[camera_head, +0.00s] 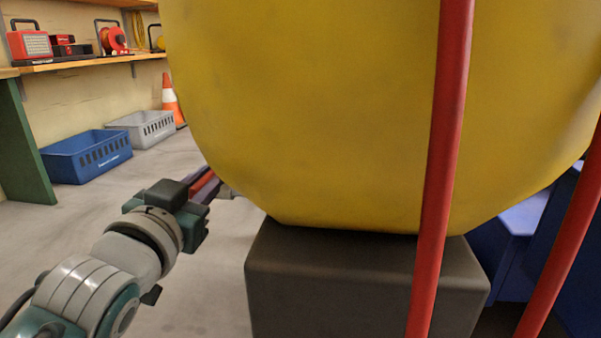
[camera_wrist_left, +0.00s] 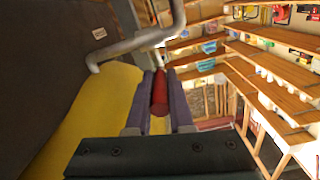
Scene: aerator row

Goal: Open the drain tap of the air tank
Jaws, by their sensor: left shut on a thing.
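The big yellow air tank (camera_head: 330,110) fills the upper middle of the head view, and part of it shows in the left wrist view (camera_wrist_left: 85,125). The red tap handle (camera_wrist_left: 159,93) lies between the purple fingers of my left gripper (camera_wrist_left: 159,100), which is shut on it. A grey bent pipe (camera_wrist_left: 130,44) is just beyond the handle. In the head view my left gripper (camera_head: 204,187) is at the tank's lower left side; a bit of red (camera_head: 203,181) shows between the fingers and a short grey fitting (camera_head: 226,192) beyond. My right gripper is not in view.
A dark block (camera_head: 360,285) stands under the tank. Red poles (camera_head: 440,170) cross in front of it at the right. A blue crate (camera_head: 88,155), a grey crate (camera_head: 145,128) and a traffic cone (camera_head: 172,100) are on the floor at the back left, below a shelf.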

